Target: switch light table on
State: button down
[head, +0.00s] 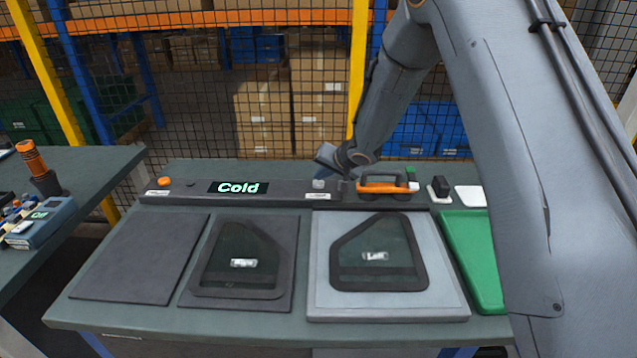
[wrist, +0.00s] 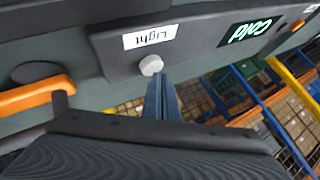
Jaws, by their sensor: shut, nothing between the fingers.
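The light table (head: 320,300) is a pale grey square panel with a dark-framed glass pane (head: 378,275) lying on it. Whether it is lit I cannot tell. Behind it, on a long dark console, is a small pale round knob (wrist: 151,65) beside a white "Light" label (wrist: 150,37). The label also shows small in the head view (head: 318,196). My gripper (wrist: 160,82) is shut and empty, its fingertips right at the knob; I cannot tell whether they touch it. In the head view my gripper (head: 322,174) is over the console's right part.
The console (head: 215,197) has a lit "Cold" display (head: 238,188) and an orange button (head: 164,182). An orange-handled tool (head: 384,187) lies close right of my gripper. A second glass pane (head: 240,262) lies on a dark mat, with an empty dark mat (head: 140,258) further left.

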aim_at(321, 184)
jog(key=shift+f, duration=0.5)
dwell(0.9)
jog(key=shift+r, duration=0.2)
jog(key=shift+r+p, duration=0.75)
jog(key=shift+p, duration=0.6)
notch_tip(321, 184, up, 5)
jog(key=p, duration=0.6)
jog(key=shift+p, duration=0.4)
